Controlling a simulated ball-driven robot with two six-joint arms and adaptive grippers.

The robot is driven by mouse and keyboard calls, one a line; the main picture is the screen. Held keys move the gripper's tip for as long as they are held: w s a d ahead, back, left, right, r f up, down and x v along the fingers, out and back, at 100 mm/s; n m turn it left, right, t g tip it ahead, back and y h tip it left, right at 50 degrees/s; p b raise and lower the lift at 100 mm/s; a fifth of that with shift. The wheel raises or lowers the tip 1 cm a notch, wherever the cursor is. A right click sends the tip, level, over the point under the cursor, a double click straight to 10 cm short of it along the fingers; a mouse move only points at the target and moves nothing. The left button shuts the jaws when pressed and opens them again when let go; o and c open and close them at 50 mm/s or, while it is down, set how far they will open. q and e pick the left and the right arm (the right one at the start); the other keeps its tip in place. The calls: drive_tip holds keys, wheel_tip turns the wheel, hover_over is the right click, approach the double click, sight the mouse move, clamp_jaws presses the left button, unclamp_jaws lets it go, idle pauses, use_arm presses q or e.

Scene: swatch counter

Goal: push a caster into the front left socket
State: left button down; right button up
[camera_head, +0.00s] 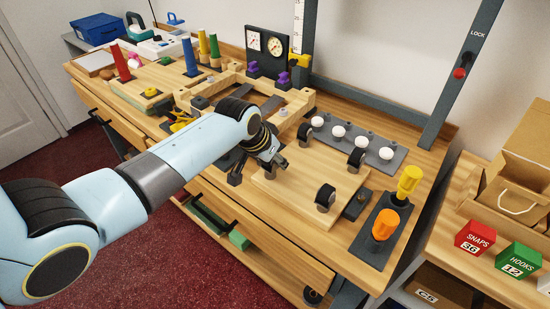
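A light wooden board (290,195) lies flat on the workbench. Black-wheeled casters stand at three of its corners: back left (305,134), back right (357,158) and front right (325,197). My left gripper (257,169) hangs over the board's front left corner, fingers down and spread apart. It hides that corner, so I cannot see the front left socket. I see no caster between the fingers. My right gripper is not in view.
A grey rack with several white balls (338,131) lies behind the board. A yellow-handled tool (410,180) and an orange-handled tool (385,224) stand in a dark tray at right. A wooden frame (228,80) and upright colored cones crowd the bench's left side.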

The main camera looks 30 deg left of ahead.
use_arm(q)
drive_tip(key=shift+f, duration=0.3)
idle(0.6)
drive_tip(key=c, duration=0.6)
unclamp_jaws()
drive_tip(key=shift+o, duration=0.2)
wheel_tip(320, 180, up, 4)
drive_tip(key=p, duration=0.4)
drive_tip(key=shift+r, duration=1)
